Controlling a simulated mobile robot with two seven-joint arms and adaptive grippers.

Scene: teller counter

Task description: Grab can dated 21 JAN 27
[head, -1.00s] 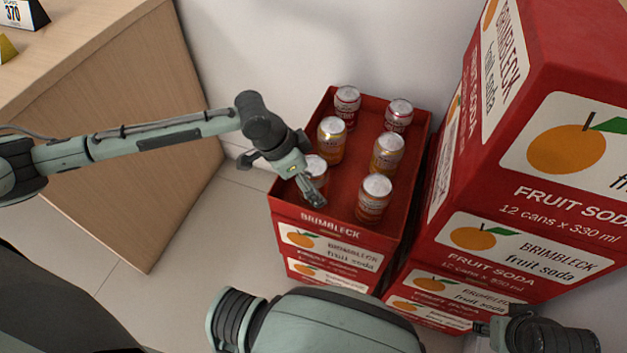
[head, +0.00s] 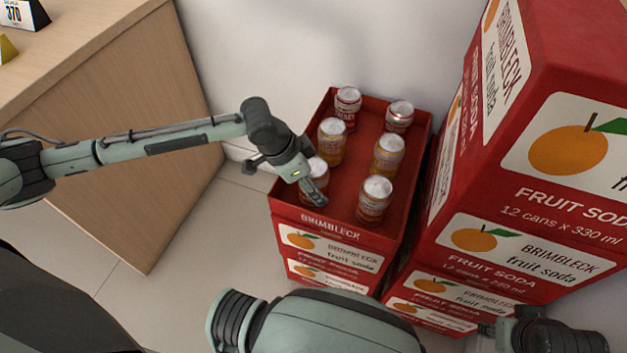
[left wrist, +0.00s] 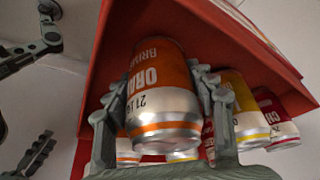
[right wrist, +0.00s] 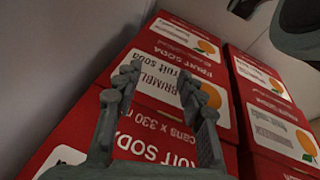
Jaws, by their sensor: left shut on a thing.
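An orange can (head: 317,170) stands at the front-left of the open red case (head: 341,200), partly hidden by my left gripper (head: 311,188). My right gripper (right wrist: 158,76) is open and empty in front of red cartons. It also shows at the lower right of the head view (head: 488,328).
Several other cans stand in the case, including an orange one (head: 374,200) to the right and a yellow one (head: 332,142) just behind. Tall stacked red cartons (head: 530,190) rise on the right. A wooden counter (head: 150,150) is on the left, with floor between.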

